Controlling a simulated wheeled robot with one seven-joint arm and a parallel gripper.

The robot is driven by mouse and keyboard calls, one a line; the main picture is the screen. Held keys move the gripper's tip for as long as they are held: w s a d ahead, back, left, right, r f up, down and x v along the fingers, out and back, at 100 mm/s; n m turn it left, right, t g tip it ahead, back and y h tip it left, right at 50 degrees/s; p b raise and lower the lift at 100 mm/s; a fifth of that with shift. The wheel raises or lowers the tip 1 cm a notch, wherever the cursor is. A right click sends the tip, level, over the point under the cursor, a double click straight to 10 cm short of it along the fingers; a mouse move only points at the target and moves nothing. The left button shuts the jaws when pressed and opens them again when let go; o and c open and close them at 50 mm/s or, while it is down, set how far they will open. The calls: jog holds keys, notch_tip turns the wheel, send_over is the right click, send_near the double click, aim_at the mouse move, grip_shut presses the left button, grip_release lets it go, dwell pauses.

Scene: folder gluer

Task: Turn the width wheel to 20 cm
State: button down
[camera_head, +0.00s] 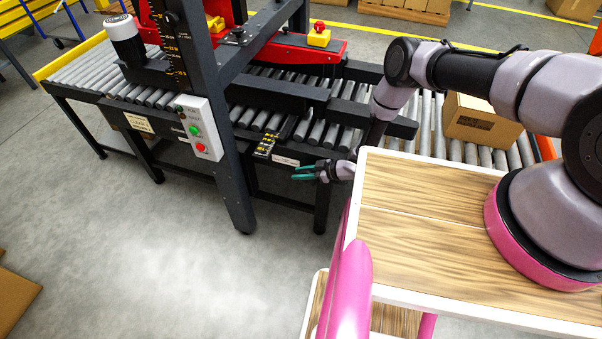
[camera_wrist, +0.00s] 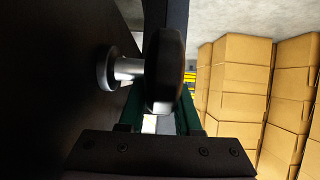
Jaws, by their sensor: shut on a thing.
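The width wheel (camera_wrist: 164,68) shows in the wrist view as a dark, rounded disc seen nearly edge-on. A silver shaft with a collar (camera_wrist: 112,68) joins it to a dark panel on the left. My gripper (camera_wrist: 158,112) has its green fingers on both sides of the wheel's lower rim and is shut on it. In the head view my gripper (camera_head: 304,172) is at the front of the machine, below a black scale with yellow marks (camera_head: 265,146). The wheel cannot be made out there. The scale's reading is too small to tell.
A control box (camera_head: 199,128) with green and red buttons hangs on the machine's dark post. A cardboard box (camera_head: 481,119) sits on the rollers at right. Stacked cartons (camera_wrist: 240,85) stand beyond the wheel. The floor (camera_head: 130,250) in front of the machine is clear.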

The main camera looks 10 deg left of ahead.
jog(key=h, duration=0.3)
jog(key=shift+a+f, duration=0.2)
jog(key=shift+f, duration=0.15)
jog(key=h, duration=0.2)
jog(key=f+h, duration=0.1)
jog(key=shift+g+h, duration=0.3)
jog(key=shift+h, duration=0.1)
jog(key=shift+d+f+h, duration=0.2)
jog(key=shift+f+h, duration=0.15)
jog(key=shift+h, duration=0.8)
jog(key=shift+d+f+h, duration=0.15)
jog(key=shift+f+h, duration=0.2)
jog(key=shift+h, duration=0.8)
jog(key=c, duration=0.6)
grip_release()
jog(key=shift+r, duration=0.1)
